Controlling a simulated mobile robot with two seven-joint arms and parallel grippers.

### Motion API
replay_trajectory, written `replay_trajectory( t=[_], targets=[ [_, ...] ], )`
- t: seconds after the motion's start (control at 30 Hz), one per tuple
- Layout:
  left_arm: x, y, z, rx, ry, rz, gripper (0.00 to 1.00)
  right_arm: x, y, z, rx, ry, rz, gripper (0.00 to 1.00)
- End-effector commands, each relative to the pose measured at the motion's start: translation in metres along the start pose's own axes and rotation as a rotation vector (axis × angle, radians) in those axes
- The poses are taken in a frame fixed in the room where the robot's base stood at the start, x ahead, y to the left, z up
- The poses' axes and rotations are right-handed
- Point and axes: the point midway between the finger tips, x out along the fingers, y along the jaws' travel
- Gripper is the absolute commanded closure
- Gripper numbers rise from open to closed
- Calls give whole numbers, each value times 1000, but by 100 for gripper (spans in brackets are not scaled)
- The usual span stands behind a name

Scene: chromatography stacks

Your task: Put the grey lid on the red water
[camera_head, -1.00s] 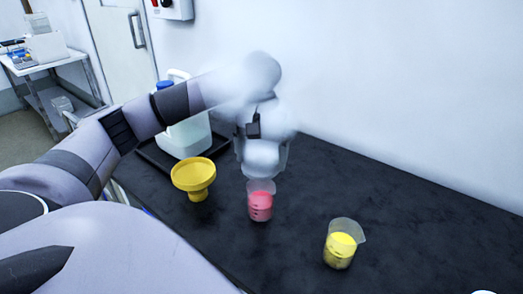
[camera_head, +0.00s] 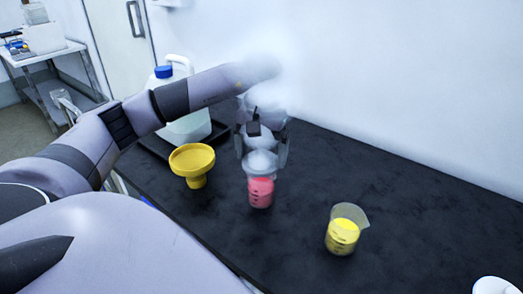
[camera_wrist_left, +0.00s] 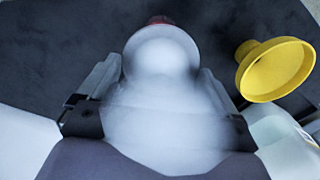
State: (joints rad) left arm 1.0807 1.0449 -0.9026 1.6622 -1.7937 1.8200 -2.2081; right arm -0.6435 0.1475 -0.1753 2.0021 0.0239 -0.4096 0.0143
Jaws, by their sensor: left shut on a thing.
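The red water (camera_head: 261,194) is in a clear beaker standing upright on the black bench. My left gripper (camera_head: 262,158) is directly above it, pointing down. Between its fingers is a pale rounded thing, which I take for the grey lid (camera_head: 261,163), at the beaker's mouth. In the left wrist view the lid shows as a pale round disc (camera_wrist_left: 162,55) between the fingers (camera_wrist_left: 160,85), covering most of the beaker; a little red (camera_wrist_left: 160,20) shows behind it. Whether the lid touches the rim is unclear. My right gripper is not in view.
A yellow funnel-like piece (camera_head: 192,163) stands left of the red beaker. A beaker of yellow liquid (camera_head: 342,236) stands to the right. A white jug with a blue cap (camera_head: 186,125) is on a black tray behind. A white object (camera_head: 493,286) is at the lower right corner.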

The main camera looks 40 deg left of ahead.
Motion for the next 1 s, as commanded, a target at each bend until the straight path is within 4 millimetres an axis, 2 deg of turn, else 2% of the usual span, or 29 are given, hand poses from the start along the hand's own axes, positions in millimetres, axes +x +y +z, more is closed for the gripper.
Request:
replay_trajectory(
  t=[0.47, 1.0],
  targets=[
    [1, 0, 0, -1, 0, 0, 37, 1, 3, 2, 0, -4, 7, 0],
    [17, 0, 0, 0, 0, 0, 37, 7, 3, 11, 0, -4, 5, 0]
  ],
)
